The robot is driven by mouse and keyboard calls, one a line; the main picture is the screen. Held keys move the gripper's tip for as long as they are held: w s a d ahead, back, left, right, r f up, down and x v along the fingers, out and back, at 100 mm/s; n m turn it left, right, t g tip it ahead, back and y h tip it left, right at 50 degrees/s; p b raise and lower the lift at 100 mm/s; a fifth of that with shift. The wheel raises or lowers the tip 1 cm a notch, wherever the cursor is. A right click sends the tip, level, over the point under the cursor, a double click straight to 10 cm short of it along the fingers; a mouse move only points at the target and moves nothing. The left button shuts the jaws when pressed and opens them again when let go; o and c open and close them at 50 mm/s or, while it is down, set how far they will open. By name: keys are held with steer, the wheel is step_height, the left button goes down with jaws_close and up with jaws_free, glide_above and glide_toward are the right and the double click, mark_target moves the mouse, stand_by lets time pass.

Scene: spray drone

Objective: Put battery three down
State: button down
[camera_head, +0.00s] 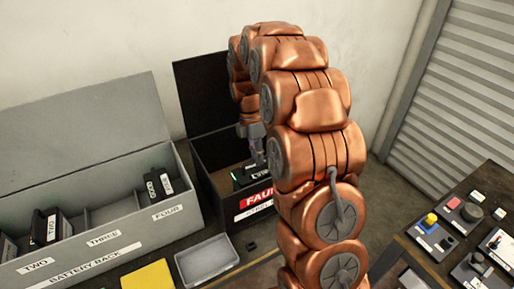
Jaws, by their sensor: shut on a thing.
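My gripper (258,157) points down into a dark open-lidded box (207,194) at the centre. The box has a red label reading "FAU", its rest hidden behind my arm. The gripper is shut on a black battery (243,182) with a small green light and a white label too small to read. The battery is low inside the box; I cannot tell whether it touches the floor of the box. The fingertips are small and partly hidden by my copper arm. In the grey battery rack (96,262), the slot marked "THREE" (105,210) is empty.
A battery (47,226) stands in the rack's "TWO" slot and another battery (158,185) in the "FOUR" slot. A grey tray (207,260) and a yellow object (148,276) lie in front. A table with control boxes (437,237) stands at right.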

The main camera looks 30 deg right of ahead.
stand_by(0.3)
steer(key=c, duration=1.2)
jaws_free()
steer(key=shift+f, duration=0.1)
steer(key=shift+b+v, duration=1.85)
steer(key=shift+v, duration=4.25)
steer(key=shift+s, duration=0.1)
